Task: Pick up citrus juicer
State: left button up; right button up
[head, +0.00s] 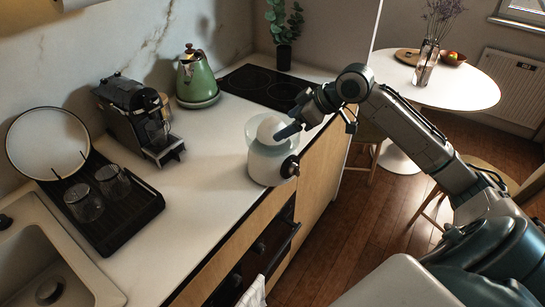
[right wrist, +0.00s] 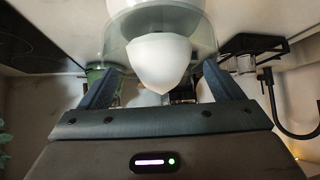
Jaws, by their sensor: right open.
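The citrus juicer (head: 268,165) stands upright on the white counter near its front edge, with a white body, a clear bowl and a white cone on top. My right gripper (head: 286,128) is open at the juicer's top, reaching in from the right. In the right wrist view, the juicer's white cone (right wrist: 160,62) shows between the two blue-grey fingers, with a finger to each side. I see no clear grip on it, and whether a finger touches it I cannot tell. My left gripper is not in view.
A green kettle (head: 198,80), a black coffee machine (head: 130,105) and a black cooktop (head: 258,82) stand behind the juicer. A black drying tray (head: 135,208) with glasses and a plate is at left, beside the sink (head: 35,250). The counter (head: 205,170) left of the juicer is clear.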

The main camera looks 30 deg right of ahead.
aim_at(283, 125)
jog(key=shift+w+a+f+p, duration=0.3)
jog(key=shift+w+a+p, duration=0.05)
jog(key=shift+w+p, duration=0.15)
jog(key=p+x, duration=0.1)
jog(key=x, duration=0.1)
jog(key=shift+w+a+f, duration=0.1)
jog(key=shift+w+f, duration=0.15)
jog(key=shift+w+a+f, duration=0.15)
jog(key=shift+w+f, duration=0.05)
jog(key=shift+f, duration=0.2)
